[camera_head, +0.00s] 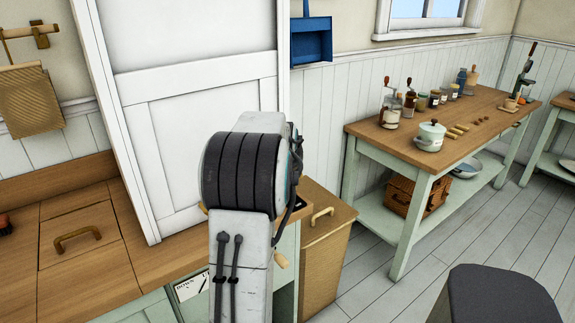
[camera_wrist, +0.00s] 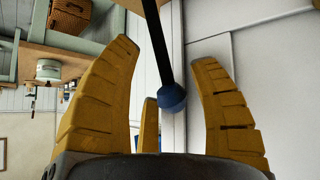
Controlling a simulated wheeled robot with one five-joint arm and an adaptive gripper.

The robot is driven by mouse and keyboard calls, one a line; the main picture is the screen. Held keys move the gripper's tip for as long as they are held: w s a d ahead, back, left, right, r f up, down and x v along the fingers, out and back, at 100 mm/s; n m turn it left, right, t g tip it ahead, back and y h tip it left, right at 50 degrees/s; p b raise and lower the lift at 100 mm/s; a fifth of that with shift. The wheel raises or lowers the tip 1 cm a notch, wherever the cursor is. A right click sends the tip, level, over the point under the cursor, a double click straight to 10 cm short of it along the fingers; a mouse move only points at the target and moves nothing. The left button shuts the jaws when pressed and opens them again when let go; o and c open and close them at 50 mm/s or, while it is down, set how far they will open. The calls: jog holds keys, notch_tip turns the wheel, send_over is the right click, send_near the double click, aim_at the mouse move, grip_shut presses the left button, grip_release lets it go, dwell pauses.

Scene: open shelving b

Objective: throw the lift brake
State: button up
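A lever with a thin black rod (camera_wrist: 158,45) and a round blue knob (camera_wrist: 172,96) shows in the wrist view. The rod enters from the top edge, and the knob sits between the yellow fingers of my gripper (camera_wrist: 164,53). The fingers are spread, with visible gaps on both sides of the knob. A third finger is behind, at lower centre; I cannot tell whether it touches the knob. In the head view my arm hides the gripper and the lever. A white label (camera_head: 190,285) reading "DOWN" shows on the counter front, partly covered by my arm.
A wooden counter (camera_head: 95,250) with a handled lid lies at left, a tall white panel (camera_head: 195,130) standing on it. A wooden bin (camera_head: 325,245) is right of my arm. A green-legged table (camera_head: 400,150) holds jars and a pot. Open floor (camera_head: 400,295) lies before it.

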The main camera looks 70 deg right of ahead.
grip_shut()
dwell(0.3)
